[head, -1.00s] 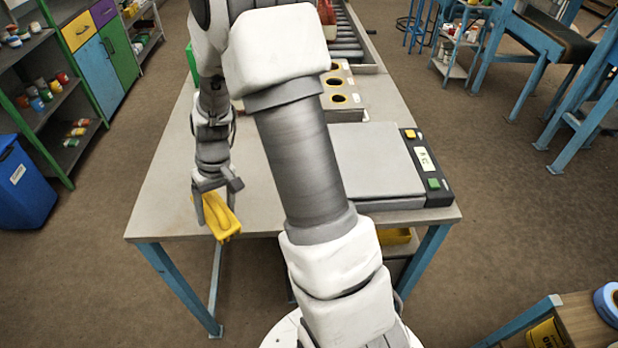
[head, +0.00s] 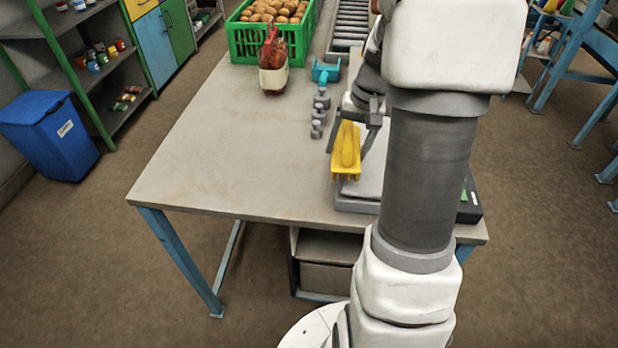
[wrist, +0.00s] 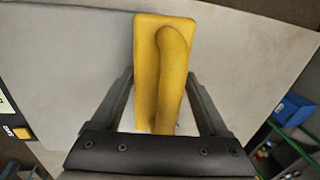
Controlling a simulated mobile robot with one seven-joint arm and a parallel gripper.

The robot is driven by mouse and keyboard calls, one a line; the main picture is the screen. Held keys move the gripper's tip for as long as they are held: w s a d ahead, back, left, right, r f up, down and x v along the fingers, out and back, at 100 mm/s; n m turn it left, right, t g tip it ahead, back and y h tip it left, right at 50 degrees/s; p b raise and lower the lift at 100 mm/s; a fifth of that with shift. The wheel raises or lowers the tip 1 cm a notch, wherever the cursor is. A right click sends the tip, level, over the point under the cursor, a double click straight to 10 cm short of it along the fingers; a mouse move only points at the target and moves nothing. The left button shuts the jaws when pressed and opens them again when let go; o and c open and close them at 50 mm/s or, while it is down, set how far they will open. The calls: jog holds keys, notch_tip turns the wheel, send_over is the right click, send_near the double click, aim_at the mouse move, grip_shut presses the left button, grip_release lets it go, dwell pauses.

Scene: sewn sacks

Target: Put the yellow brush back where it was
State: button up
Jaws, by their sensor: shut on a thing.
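The yellow brush (head: 347,150) is in my gripper (head: 351,143), which has a finger on each side of it. In the head view it shows over the left part of the flat grey scale (head: 352,198) near the table's front edge. I cannot tell the height of the brush above the scale. In the wrist view the brush (wrist: 160,65) lies lengthwise between the fingers (wrist: 160,100), its long rounded handle facing the camera. My arm hides much of the scale and the right side of the table.
Several grey weights (head: 318,118) stand in a row left of my gripper. Behind them are a teal object (head: 325,72), a cream pot with a red top (head: 273,78) and a green crate (head: 257,45) of potatoes. The table's left half (head: 220,150) is clear.

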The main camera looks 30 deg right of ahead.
jog(key=shift+s+d, duration=0.1)
jog(key=shift+d, duration=0.25)
jog(key=w+a+f, duration=0.2)
jog(key=w, duration=0.1)
jog(key=w+a+f, duration=0.1)
jog(key=w+f, duration=0.1)
jog(key=w, duration=0.1)
jog(key=w+a+f, duration=0.2)
jog(key=w, duration=0.1)
jog(key=shift+w+a+f+p, duration=0.3)
jog(key=shift+p, duration=0.05)
jog(key=shift+f, duration=2.1)
jog(key=o, duration=1.1)
jog(key=shift+c, duration=0.2)
